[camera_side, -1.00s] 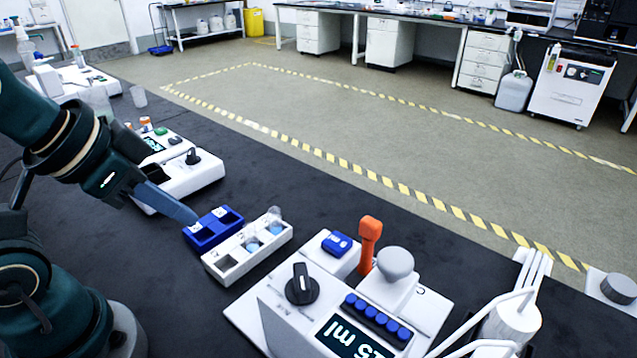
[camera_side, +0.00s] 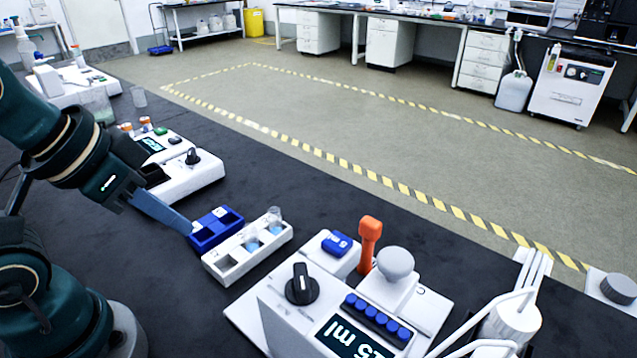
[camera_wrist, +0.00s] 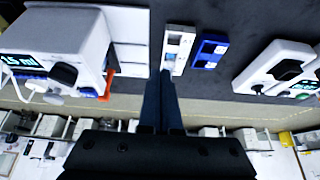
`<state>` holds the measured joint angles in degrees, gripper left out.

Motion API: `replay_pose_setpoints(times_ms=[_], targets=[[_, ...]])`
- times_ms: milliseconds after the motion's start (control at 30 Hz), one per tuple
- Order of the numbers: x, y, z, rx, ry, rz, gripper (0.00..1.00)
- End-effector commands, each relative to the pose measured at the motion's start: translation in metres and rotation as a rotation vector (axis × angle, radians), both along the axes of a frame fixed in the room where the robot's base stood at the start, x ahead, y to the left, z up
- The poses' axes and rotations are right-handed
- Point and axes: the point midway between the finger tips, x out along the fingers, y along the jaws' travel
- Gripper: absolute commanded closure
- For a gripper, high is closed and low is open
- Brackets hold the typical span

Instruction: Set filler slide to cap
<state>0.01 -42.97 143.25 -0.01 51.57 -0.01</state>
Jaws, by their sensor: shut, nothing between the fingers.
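I cannot tell which part is the filler slide. The machine also shows at upper left in the wrist view (camera_wrist: 70,22). My gripper (camera_side: 190,229) is shut and empty, its tip by the left end of the blue two-well block (camera_side: 204,243). Its fingers also show in the wrist view (camera_wrist: 160,100).
A white rack (camera_side: 226,277) with wells and small vials stands between the blue block and the near machine. Another white machine (camera_side: 200,179) with a display and black knob is behind my gripper. White tubes (camera_side: 480,320) stand at front right.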

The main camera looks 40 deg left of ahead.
Motion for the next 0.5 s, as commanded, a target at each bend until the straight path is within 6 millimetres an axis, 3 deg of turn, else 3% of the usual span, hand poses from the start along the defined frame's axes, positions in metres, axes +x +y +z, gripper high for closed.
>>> replay_pose_setpoints(times_ms=[67,233,367,500], targets=[[0.000,0.000,0.000,0.000,0.000,0.000,0.96],[0.002,0.001,0.005,-0.021,-0.012,0.051,0.32],[0.022,0.004,0.030,-0.042,-0.057,0.116,0.32],[0.054,-0.002,0.055,-0.063,-0.070,0.154,0.32]])
